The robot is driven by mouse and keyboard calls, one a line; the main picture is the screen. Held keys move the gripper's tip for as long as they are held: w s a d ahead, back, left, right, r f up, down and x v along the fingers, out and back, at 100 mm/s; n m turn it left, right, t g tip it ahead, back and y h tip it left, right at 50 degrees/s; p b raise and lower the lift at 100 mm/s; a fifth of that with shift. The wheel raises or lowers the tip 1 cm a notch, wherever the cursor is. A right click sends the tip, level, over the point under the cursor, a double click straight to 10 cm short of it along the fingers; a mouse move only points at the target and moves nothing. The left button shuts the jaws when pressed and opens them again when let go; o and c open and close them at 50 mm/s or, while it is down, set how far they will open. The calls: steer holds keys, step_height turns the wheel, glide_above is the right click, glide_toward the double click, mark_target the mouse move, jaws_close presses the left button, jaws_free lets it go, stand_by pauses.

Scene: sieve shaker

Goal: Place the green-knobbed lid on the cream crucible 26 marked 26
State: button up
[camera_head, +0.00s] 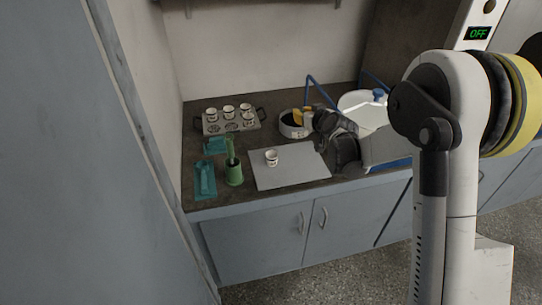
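A small cream crucible (272,158) stands upright on the pale grey mat (290,178) on the bench. Several more small cream crucibles sit in a handled rack (212,128) at the back left. Dark marks show on the crucibles, but they are too small to read, so I cannot tell which is 26. I cannot make out a green-knobbed lid. My gripper (324,122) is at the end of my arm, above the bench, right of the crucible on the mat and close to the white bowl. Its fingers are dark and unclear, and I cannot tell whether they hold anything.
A large white vessel with a blue knob (379,95) stands behind my arm. A green cup with tools (234,175), a green tray (205,182) and a teal item (216,146) stand at left. Most of the mat is clear.

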steer(key=shift+s+a+f+b, duration=1)
steer(key=shift+a+f+b, duration=0.1)
steer(key=shift+a+f, duration=0.65)
steer(key=shift+s+a+f+b, duration=1.05)
steer(key=shift+a+f, duration=0.5)
steer(key=shift+f, duration=0.3)
steer(key=shift+s+a+f+b, duration=0.9)
steer(key=shift+a+f+b, duration=0.25)
steer(key=shift+a+f, duration=0.6)
steer(key=shift+d+f, duration=0.1)
steer(key=shift+f, duration=0.05)
steer(key=shift+f+b, duration=0.35)
steer(key=shift+f, duration=0.05)
steer(key=o, duration=0.8)
